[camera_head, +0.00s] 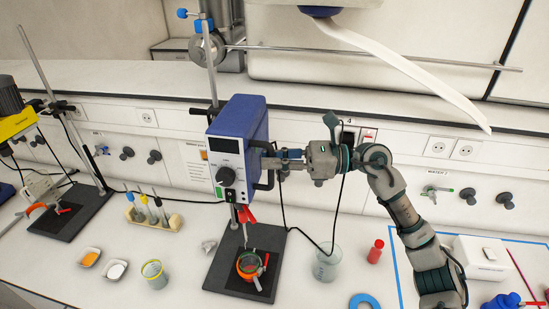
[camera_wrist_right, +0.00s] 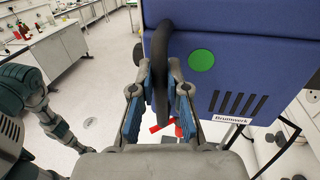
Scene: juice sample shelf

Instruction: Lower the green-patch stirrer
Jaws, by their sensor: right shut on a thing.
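The stirrer (camera_head: 239,143) is a blue box motor with a grey front panel and a knob, held high on an upright rod above a black base plate (camera_head: 221,262). The round green patch (camera_wrist_right: 201,60) shows on its blue side in the right wrist view. My right gripper (camera_head: 280,160) is at the stirrer's right side, shut on its black handle (camera_wrist_right: 162,70), which passes between the blue-padded fingers. My left gripper is not in view.
A rack of tubes (camera_head: 153,213), two small dishes (camera_head: 89,257) and a yellowish beaker (camera_head: 154,274) stand to the left. An empty glass beaker (camera_head: 327,264) and a red bottle (camera_head: 375,252) stand to the right. A black cable hangs beside the stirrer.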

